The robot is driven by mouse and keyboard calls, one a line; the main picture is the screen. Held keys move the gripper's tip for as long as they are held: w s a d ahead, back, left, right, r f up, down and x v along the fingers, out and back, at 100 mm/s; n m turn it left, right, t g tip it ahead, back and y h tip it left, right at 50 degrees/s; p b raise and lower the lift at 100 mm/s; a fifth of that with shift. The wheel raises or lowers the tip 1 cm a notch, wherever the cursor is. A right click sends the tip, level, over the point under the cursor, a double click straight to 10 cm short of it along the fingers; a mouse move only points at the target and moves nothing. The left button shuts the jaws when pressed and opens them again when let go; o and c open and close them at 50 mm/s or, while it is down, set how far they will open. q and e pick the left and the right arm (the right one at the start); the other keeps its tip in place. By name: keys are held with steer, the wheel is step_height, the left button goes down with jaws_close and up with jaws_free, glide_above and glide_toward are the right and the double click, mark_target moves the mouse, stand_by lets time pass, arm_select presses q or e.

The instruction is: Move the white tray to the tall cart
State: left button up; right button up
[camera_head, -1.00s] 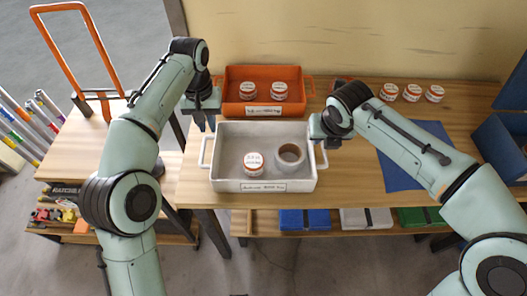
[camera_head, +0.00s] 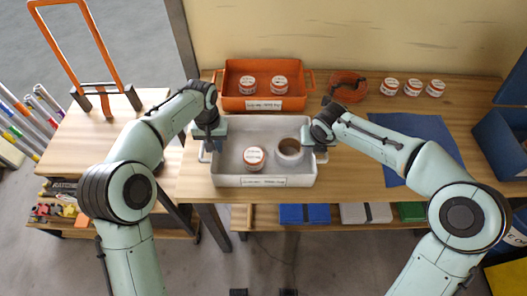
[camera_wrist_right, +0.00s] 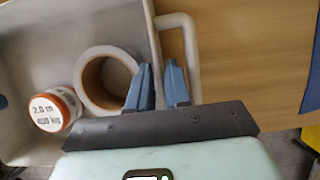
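The white tray (camera_head: 225,181) sits on the wooden table, holding a red-and-white labelled jar (camera_head: 254,158) and a roll-like ring (camera_head: 289,152). My left gripper (camera_head: 211,146) is at the tray's left handle, its fingers pointing down and apart. My right gripper (camera_head: 322,146) is at the right handle. In the right wrist view its two blue fingers (camera_wrist_right: 162,88) are apart, over the tray's right edge beside the white handle (camera_wrist_right: 192,60). Whether either gripper touches a handle is unclear. A wooden-topped cart (camera_head: 85,150) with an orange upright handle stands at the left.
An orange tray (camera_head: 234,103) with two jars is just behind the white tray. An orange curved object (camera_head: 348,86) and several jars (camera_head: 412,88) stand at the back right. A blue mat (camera_head: 425,135) lies right of the tray. The cart top is mostly clear.

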arm_select(q)
steer(key=shift+f, duration=0.45)
arm_select(e)
steer(key=shift+w+f, duration=0.15)
steer(key=shift+f, duration=0.25)
arm_select(q)
jaws_close()
arm_select(e)
jaws_close()
arm_select(q)
steer(key=shift+r, duration=0.15)
arm_select(e)
steer(key=shift+r, duration=0.1)
stand_by(0.4)
